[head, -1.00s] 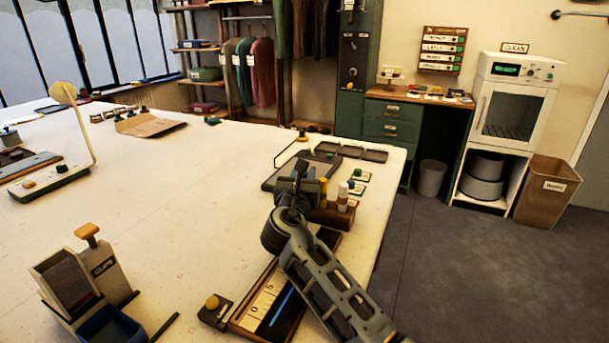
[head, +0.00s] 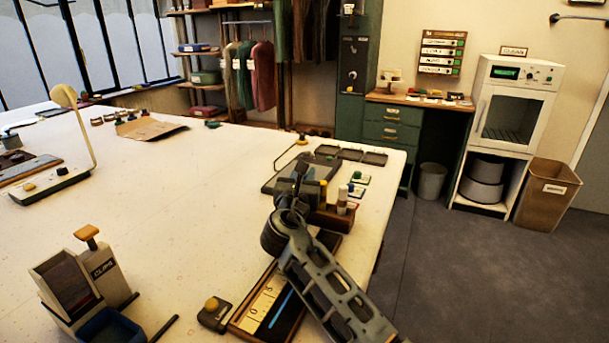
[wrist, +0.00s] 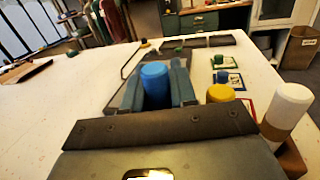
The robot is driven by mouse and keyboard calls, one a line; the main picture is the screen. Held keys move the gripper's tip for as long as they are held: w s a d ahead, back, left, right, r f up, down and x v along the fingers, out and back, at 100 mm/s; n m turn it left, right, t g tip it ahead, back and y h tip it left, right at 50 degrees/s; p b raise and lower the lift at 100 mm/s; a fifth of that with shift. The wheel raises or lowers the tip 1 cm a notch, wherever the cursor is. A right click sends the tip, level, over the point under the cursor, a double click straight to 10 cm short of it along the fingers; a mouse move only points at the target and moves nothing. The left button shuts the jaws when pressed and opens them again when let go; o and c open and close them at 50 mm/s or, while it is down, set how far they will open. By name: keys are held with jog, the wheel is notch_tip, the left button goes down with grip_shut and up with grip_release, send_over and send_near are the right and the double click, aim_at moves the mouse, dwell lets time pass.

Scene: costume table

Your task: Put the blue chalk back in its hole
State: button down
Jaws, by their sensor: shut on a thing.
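The blue chalk (wrist: 156,86) stands upright between the two fingers of my gripper (wrist: 155,88) in the wrist view, and the fingers are shut on it. In the head view my gripper (head: 303,180) is over the left end of the wooden chalk block (head: 331,218). There the blue chalk is hidden behind the gripper. A yellow chalk (head: 323,189) and a white chalk (head: 343,194) stand in the block just right of my gripper. They also show in the wrist view, yellow (wrist: 220,93) and white (wrist: 290,105). The blue chalk's lower end and its hole are hidden.
Small cards with green and blue knobs (head: 356,188) lie behind the block. A dark board (head: 285,178) lies behind and left. A framed tray with a ruler (head: 262,305) lies in front, under my arm. The table's right edge is close. The table middle is clear.

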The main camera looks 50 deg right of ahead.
jog(key=f, duration=0.3)
jog(key=shift+s+f, duration=0.25)
jog(key=c, duration=0.8)
grip_release()
jog(key=shift+d, duration=0.1)
jog(key=shift+r, duration=0.15)
jog(key=shift+w+r+p, duration=0.2)
jog(key=shift+r+p, duration=0.65)
jog(key=shift+p, duration=0.45)
jog(key=shift+w+r+p, duration=0.1)
jog(key=shift+r+p, duration=1.65)
jog(key=shift+r, duration=0.1)
notch_tip(320, 180, up, 2)
jog(key=shift+r, duration=0.1)
